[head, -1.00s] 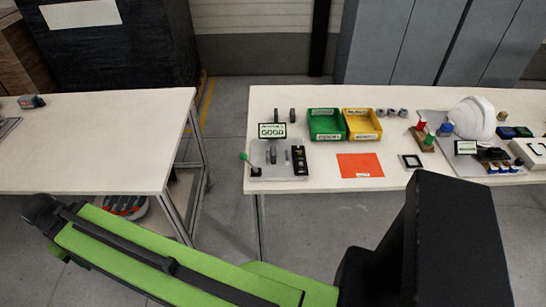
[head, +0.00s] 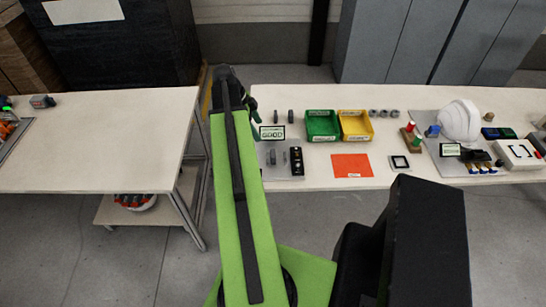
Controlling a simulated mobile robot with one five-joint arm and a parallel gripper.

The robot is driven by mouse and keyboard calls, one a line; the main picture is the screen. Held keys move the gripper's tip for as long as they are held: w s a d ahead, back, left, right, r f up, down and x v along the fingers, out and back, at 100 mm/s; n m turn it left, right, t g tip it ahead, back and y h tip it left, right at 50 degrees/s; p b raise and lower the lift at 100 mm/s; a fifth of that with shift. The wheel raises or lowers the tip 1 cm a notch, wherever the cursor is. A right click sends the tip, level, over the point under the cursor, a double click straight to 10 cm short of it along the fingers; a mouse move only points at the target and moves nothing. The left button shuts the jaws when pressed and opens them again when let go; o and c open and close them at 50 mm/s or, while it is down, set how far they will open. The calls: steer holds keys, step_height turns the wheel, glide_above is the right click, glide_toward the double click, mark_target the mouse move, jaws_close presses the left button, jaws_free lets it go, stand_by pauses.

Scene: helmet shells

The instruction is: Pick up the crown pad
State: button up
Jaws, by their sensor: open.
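I cannot single out the crown pad in the head view; the small parts are too small to tell apart. A white helmet shell (head: 460,121) sits at the right of the far table. My green arm reaches up the middle of the picture, its far joint beside the far table's left end. The arm covers part of the grey fixture plate (head: 285,172) at the table's left end.
The far table (head: 320,182) holds a green bin (head: 322,126), a yellow bin (head: 356,126), an orange sheet (head: 352,166) and a black-and-white square (head: 400,163). A left table (head: 100,150) carries a small grey-red device (head: 42,101). Floor shows between the tables.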

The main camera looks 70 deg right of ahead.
steer(key=b, duration=1.1)
glide_toward(274, 153)
steer(key=x, duration=0.4)
steer(key=shift+a+f, duration=0.3)
steer(key=shift+f, duration=0.15)
steer(key=shift+s+d+f, duration=0.1)
steer(key=shift+s+f, duration=0.05)
steer(key=shift+s, duration=0.05)
steer(key=b+x, duration=0.5)
steer(key=shift+d+f, duration=0.1)
steer(key=shift+c, duration=0.2)
steer(key=c, duration=1.5)
steer(key=shift+r+p, duration=0.3)
